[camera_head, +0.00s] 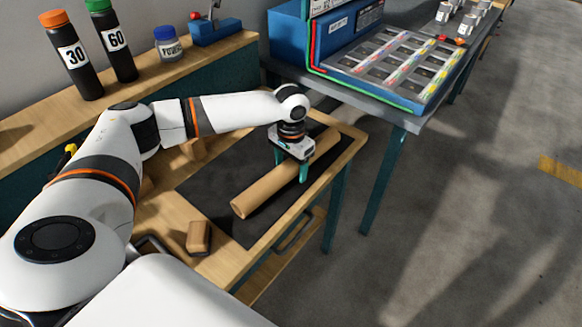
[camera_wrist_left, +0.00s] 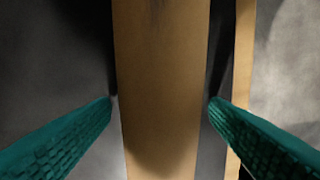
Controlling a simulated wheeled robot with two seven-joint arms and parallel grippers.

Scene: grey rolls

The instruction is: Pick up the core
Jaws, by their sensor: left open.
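The core is a long tan cardboard tube (camera_head: 262,189) lying slantwise on a black mat (camera_head: 212,184) on the wooden table. It fills the middle of the left wrist view (camera_wrist_left: 160,80), running from top to bottom. My left gripper (camera_head: 290,170) is over the upper half of the core, pointing down. Its teal fingers are open, one on each side of the core, and in the left wrist view (camera_wrist_left: 162,100) a narrow gap shows beside each fingertip. My right gripper is not in view.
A short brown block (camera_head: 199,237) lies near the table's front edge. Black bottles with orange (camera_head: 70,55) and green (camera_head: 110,40) caps and a blue-lidded jar (camera_head: 168,45) stand on the shelf behind. A blue-edged tray (camera_head: 388,65) is on the bench at the back right.

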